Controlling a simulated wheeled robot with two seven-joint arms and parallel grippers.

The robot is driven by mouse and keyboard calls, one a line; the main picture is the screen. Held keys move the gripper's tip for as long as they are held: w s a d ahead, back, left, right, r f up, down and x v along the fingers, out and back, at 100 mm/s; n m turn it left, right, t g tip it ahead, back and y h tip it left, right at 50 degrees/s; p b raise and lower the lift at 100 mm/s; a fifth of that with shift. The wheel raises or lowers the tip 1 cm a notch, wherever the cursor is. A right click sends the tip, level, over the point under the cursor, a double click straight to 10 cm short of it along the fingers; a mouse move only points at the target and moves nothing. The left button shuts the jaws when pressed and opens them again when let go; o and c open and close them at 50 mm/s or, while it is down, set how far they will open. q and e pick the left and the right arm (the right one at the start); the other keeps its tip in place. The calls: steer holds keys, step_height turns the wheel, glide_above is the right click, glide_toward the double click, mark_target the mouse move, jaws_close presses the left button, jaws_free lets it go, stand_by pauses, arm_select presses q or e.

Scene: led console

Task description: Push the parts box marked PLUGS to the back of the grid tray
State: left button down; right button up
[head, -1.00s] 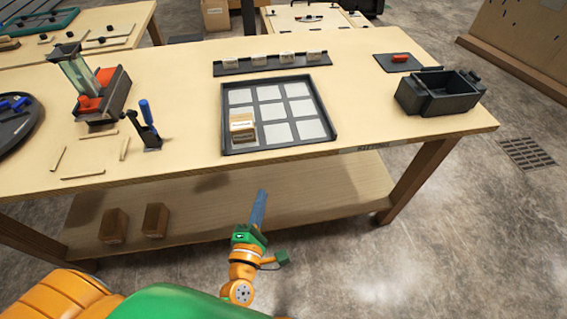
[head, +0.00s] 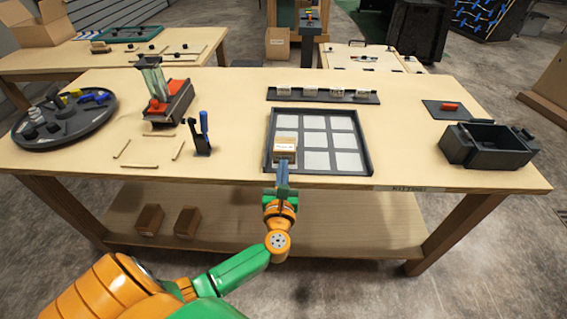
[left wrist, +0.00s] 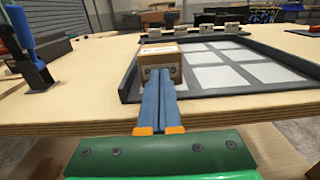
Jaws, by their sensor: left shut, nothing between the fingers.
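The grid tray (head: 368,153) is dark with pale square cells and lies near the table's front edge. A small brown cardboard parts box (head: 285,148) with a white label sits in its front left area; the label is too small to read. It also shows in the left wrist view (left wrist: 160,60). My left gripper (head: 283,168) is shut and empty, with its blue fingers pointing at the box's front face at the tray's front left. In the left wrist view the fingertips (left wrist: 160,76) overlap the box's front; I cannot tell if they touch. My right gripper is not in view.
A dark rack (head: 322,96) with several small pale boxes stands behind the tray. A black bin (head: 488,146) is at the right. The tray cells behind the box are empty.

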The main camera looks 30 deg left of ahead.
mark_target(284, 157)
arm_select(q)
steer(key=shift+w+a, duration=0.3)
steer(key=shift+w, duration=0.15)
steer(key=b+x, duration=0.1)
steer(key=x, duration=0.2)
steer(key=shift+w+a+f+b, duration=0.1)
steer(key=shift+w+b, duration=0.1)
steer(key=shift+b, duration=0.2)
steer(key=shift+w, duration=0.1)
